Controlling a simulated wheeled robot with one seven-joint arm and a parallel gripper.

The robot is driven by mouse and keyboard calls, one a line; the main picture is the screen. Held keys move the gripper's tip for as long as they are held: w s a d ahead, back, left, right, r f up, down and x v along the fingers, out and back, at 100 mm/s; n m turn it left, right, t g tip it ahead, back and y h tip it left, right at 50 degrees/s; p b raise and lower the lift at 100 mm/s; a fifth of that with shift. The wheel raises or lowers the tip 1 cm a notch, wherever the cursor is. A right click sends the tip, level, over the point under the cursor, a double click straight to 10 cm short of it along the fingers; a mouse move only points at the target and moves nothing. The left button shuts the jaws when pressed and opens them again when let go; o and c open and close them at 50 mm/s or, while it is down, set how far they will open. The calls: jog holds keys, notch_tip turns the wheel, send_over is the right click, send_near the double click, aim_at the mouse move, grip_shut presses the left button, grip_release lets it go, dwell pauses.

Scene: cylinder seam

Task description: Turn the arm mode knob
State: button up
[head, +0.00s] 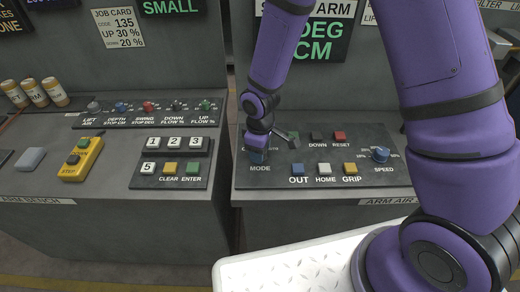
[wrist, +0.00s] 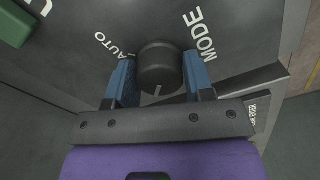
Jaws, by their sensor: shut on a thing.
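The arm mode knob (wrist: 160,66) is a dark round knob in the wrist view, between the printed words AUTO and MODE. A pale line on its side faces the bottom of the picture. My gripper (head: 257,157) is down at the panel's left end in the head view, just above the word MODE, and hides most of the knob there. In the wrist view its two blue fingers stand on either side of the knob, shut on it. Other position labels around the knob are hidden or cannot be read.
The arm panel (head: 222,183) also carries a speed knob (head: 381,155), a red RESET button (head: 340,136), and the OUT (head: 298,169), HOME (head: 324,168) and GRIP (head: 350,168) buttons. A keypad console is at left.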

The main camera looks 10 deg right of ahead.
jog(key=o, duration=0.9)
jog(key=shift+r, duration=0.1)
notch_tip(320, 180, up, 11)
jog(key=shift+f, duration=0.2)
